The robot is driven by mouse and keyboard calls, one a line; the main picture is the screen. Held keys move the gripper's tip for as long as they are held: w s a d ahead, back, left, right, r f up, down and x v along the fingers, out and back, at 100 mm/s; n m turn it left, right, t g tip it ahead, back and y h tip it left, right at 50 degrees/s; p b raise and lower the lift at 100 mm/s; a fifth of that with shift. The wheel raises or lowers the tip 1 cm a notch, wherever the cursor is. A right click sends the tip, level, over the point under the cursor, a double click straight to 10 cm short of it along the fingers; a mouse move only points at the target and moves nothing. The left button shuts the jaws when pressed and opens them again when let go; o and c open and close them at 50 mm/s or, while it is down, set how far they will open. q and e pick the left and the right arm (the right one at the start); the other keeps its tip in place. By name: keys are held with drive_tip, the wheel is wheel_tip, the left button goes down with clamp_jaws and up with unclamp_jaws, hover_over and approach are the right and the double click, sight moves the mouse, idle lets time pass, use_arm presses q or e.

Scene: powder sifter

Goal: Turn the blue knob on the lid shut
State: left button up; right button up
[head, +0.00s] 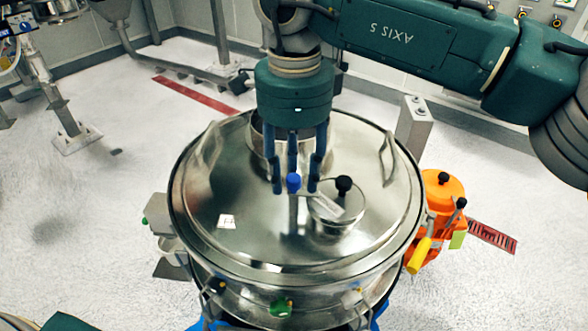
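The round steel lid (240,205) covers the sifter drum in the middle of the head view. The small blue knob (293,182) stands up near the lid's centre. My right gripper (296,187) comes down from above with its blue fingers pointing at the lid. Its fingers are spread apart, one on each side of the knob in the picture, with visible gaps. Whether they touch the knob or are level with it is hard to tell. My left gripper is out of view.
A black knob (343,184) tops a small round hatch (338,216) just right of the blue knob. A lid handle (387,158) stands at the right. An orange device (441,192) is beside the drum. Open floor (80,220) lies to the left.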

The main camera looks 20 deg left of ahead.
sight(294, 179)
wheel_tip(294, 179, up, 12)
drive_tip(key=shift+s, duration=0.2)
idle(0.6)
